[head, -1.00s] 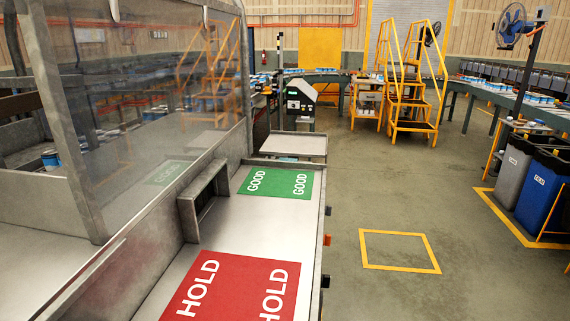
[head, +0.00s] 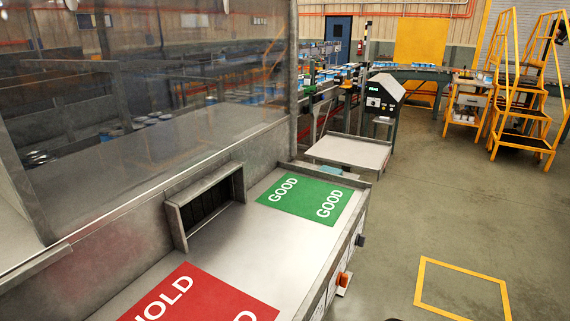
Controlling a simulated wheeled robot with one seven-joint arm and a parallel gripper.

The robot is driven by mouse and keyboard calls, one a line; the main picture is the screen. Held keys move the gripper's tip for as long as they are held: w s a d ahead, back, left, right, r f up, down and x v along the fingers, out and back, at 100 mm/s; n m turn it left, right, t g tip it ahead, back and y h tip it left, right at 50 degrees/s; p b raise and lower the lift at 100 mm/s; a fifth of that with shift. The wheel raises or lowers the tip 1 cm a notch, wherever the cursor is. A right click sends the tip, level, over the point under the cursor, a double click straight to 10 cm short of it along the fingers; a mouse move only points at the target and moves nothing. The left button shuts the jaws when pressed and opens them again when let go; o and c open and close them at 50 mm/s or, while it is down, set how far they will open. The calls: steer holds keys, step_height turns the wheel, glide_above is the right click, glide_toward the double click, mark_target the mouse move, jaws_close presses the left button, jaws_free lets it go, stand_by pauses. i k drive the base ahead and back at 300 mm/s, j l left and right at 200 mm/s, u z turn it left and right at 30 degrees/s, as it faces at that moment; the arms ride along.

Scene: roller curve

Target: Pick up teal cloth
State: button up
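A small pale teal patch (head: 331,172) shows low behind the far end wall of the steel bench, just below the light grey tray. Most of it is hidden by the bench wall, and I cannot tell for sure that it is the teal cloth. No other teal cloth shows. My gripper is not in view.
The steel bench (head: 238,248) carries a green GOOD mat (head: 305,202) and a red HOLD mat (head: 200,303), both bare. A clear panel (head: 160,130) stands along its left. The grey tray (head: 350,151) beyond looks empty. Open floor (head: 430,220) lies right, with a yellow-outlined square.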

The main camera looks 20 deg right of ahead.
mark_target(325, 169)
steer(key=i+l+u, duration=0.15)
steer(key=l+u, duration=0.2)
steer(key=i+l+u, duration=0.1)
steer(key=l+u, duration=0.25)
steer(key=l, duration=0.2)
steer(key=l+u, duration=0.3)
steer(key=l, duration=0.2)
steer(key=l+u, duration=0.35)
steer(key=l, duration=0.15)
steer(key=l+u, duration=0.35)
steer(key=l, duration=0.15)
steer(key=k+l+u, duration=0.15)
steer(key=l+u, duration=0.2)
steer(key=k+l+u, duration=0.2)
steer(key=l+u, duration=0.15)
steer(key=l, duration=0.2)
steer(key=k+l+u, duration=0.3)
steer(key=i+l, duration=0.05)
steer(key=l, duration=0.05)
